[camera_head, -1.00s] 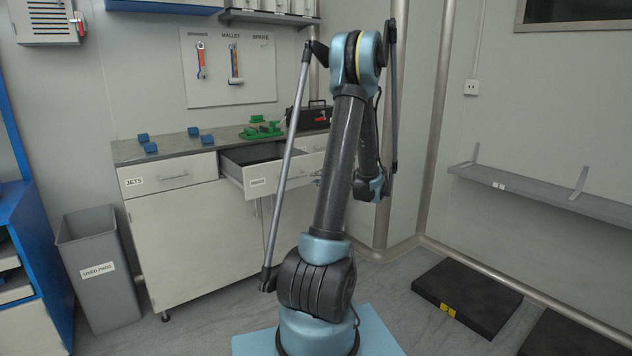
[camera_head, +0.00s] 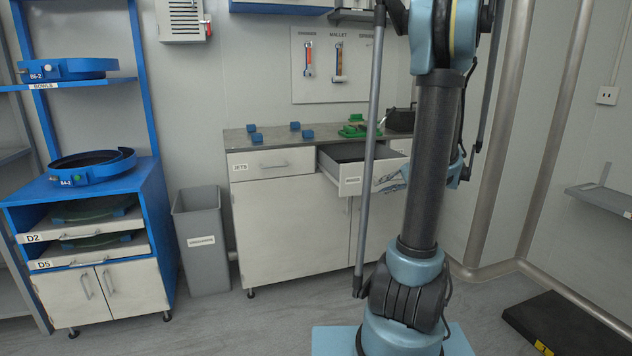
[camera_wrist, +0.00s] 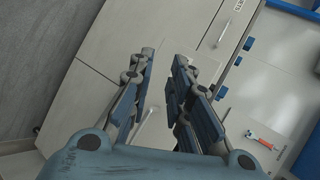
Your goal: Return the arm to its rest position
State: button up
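My arm (camera_head: 435,160) stands upright in the right half of the head view, in front of the bench. My gripper (camera_wrist: 164,60) shows in the wrist view with its two dark blue fingers apart and nothing between them. In the head view the gripper is mostly hidden behind my arm; only a small part shows near the open drawer (camera_head: 345,181). The wrist view looks at a tilted angle toward the pale bench fronts. I cannot tell how far the fingers are from the drawer.
The bench (camera_head: 285,215) carries several blue blocks (camera_head: 257,138) and a green part (camera_head: 355,130). A grey bin (camera_head: 205,245) and a blue rack (camera_head: 150,200) stand left. A black mat (camera_head: 575,335) lies at lower right. Floor left of my base is clear.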

jog(key=s+a+f+n+g+h, duration=0.15)
jog(key=s+a, duration=0.25)
jog(key=s, duration=0.4)
jog(key=s+a+n+g+h, duration=0.2)
jog(key=s+a, duration=0.3)
jog(key=s, duration=0.2)
jog(key=s+d+f+n+g+h, duration=0.1)
jog(key=s+f+n+h, duration=0.1)
jog(key=s, duration=0.6)
jog(key=s+d+f+n+h, duration=0.2)
jog(key=s+f+h, duration=0.1)
jog(key=s, duration=0.6)
jog(key=shift+f+g, duration=0.35)
jog(key=shift+f, duration=0.55)
jog(key=shift+w+f, duration=0.2)
jog(key=shift+w, duration=0.25)
jog(key=shift+d, duration=0.1)
